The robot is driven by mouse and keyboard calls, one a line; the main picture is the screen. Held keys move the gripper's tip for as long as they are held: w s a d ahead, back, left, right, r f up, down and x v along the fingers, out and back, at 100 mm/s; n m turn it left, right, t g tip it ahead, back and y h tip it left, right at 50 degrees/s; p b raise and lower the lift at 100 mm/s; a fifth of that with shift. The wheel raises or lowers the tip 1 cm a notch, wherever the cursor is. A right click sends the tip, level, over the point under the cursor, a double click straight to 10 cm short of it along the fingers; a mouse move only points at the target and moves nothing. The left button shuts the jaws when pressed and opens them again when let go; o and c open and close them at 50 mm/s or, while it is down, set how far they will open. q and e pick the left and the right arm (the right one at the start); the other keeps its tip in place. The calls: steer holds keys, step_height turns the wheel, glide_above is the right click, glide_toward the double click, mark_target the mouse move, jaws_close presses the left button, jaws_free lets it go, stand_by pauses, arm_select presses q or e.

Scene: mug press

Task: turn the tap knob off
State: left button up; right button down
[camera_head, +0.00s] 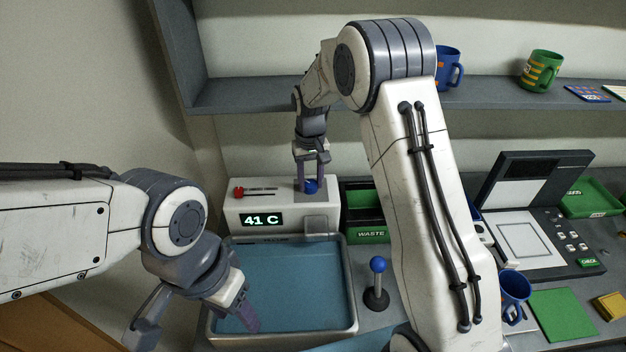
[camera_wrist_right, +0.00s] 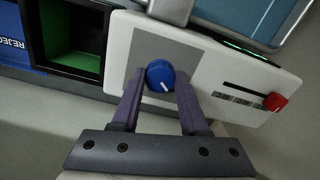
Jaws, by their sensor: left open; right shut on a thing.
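The blue tap knob (camera_head: 311,185) sits on top of the white tap unit (camera_head: 264,222), whose display reads 41 C. In the right wrist view the knob (camera_wrist_right: 160,76) has a white pointer line and stands between the fingertips. My right gripper (camera_head: 311,180) reaches down from above and is shut on the knob; it also shows in the right wrist view (camera_wrist_right: 161,88). My left gripper (camera_head: 245,308) is open and empty over the blue basin (camera_head: 300,275), left of its middle.
A red slider (camera_head: 239,192) is on the unit's left. A green WASTE bin (camera_head: 367,228) stands to its right. A blue-topped lever (camera_head: 377,265) stands right of the basin. A blue mug (camera_head: 514,288) is farther right, beyond my right arm.

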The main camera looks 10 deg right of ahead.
mark_target(311, 184)
steer(key=shift+s+f, duration=0.1)
steer(key=shift+s, duration=0.1)
steer(key=shift+c, duration=2.1)
jaws_free()
steer(key=shift+w, duration=0.1)
steer(key=shift+r, duration=0.3)
step_height(311, 184, up, 8)
steer(key=shift+r+b, duration=0.25)
steer(key=shift+b, duration=0.9)
steer(key=shift+r, duration=0.75)
